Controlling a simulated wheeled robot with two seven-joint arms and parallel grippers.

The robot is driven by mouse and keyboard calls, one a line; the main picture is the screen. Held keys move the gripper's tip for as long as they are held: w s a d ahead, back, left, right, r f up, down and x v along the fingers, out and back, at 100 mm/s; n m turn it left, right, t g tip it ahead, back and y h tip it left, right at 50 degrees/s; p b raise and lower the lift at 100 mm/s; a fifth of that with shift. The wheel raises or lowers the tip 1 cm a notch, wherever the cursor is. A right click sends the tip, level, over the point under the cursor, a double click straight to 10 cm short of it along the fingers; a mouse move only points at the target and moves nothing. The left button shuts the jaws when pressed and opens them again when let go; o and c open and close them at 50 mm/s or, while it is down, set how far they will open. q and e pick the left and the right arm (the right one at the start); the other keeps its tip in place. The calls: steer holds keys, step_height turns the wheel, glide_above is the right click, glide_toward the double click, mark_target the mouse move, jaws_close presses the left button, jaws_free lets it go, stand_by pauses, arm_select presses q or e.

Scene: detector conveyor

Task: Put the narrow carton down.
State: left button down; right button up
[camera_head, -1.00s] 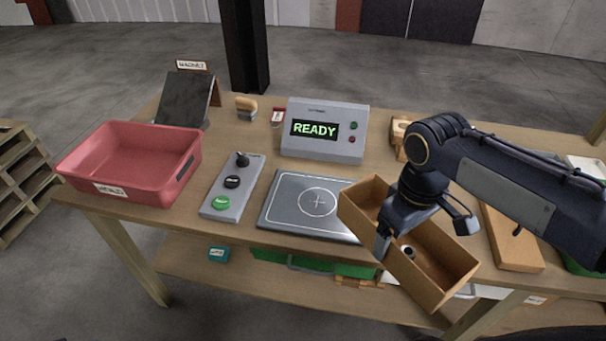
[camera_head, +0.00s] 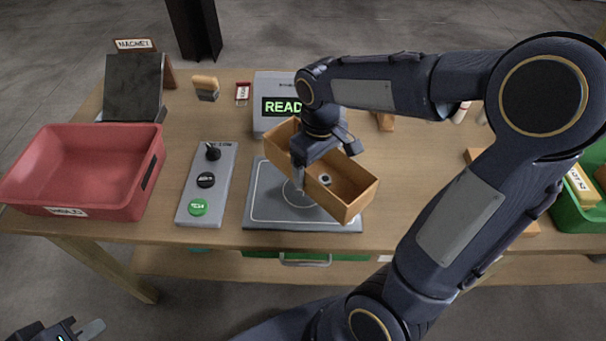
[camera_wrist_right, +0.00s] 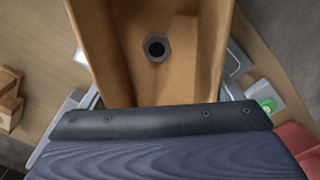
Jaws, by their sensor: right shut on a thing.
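My right gripper (camera_head: 326,166) is shut on the carton from above, with a finger at each long side. A dark hex nut (camera_head: 325,179) lies inside the carton. In the right wrist view the carton (camera_wrist_right: 190,75) and the nut (camera_wrist_right: 156,47) also show. My left gripper (camera_head: 78,331) is partly cut off at the bottom left corner.
The display box (camera_head: 264,123) stands behind the plate, partly hidden by my right arm. A button panel (camera_head: 188,211) and a red bin (camera_head: 150,190) are to the left. A green bin (camera_head: 572,216) is at the right. Table between plate and green bin is partly clear.

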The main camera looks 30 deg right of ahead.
steer(key=w+f, duration=0.1)
steer(key=f, duration=0.1)
steer(key=w+a+f, duration=0.1)
steer(key=w+f, duration=0.1)
steer(key=shift+a+f, duration=0.1)
steer(key=shift+f, duration=0.05)
steer(key=shift+w+a+f, duration=0.1)
steer(key=shift+w+f, duration=0.05)
steer(key=shift+f, duration=0.75)
steer(key=shift+w+f, duration=0.1)
steer(key=shift+f, duration=0.8)
steer(key=shift+f, duration=0.15)
steer(key=o, duration=0.9)
steer(key=shift+c, duration=0.2)
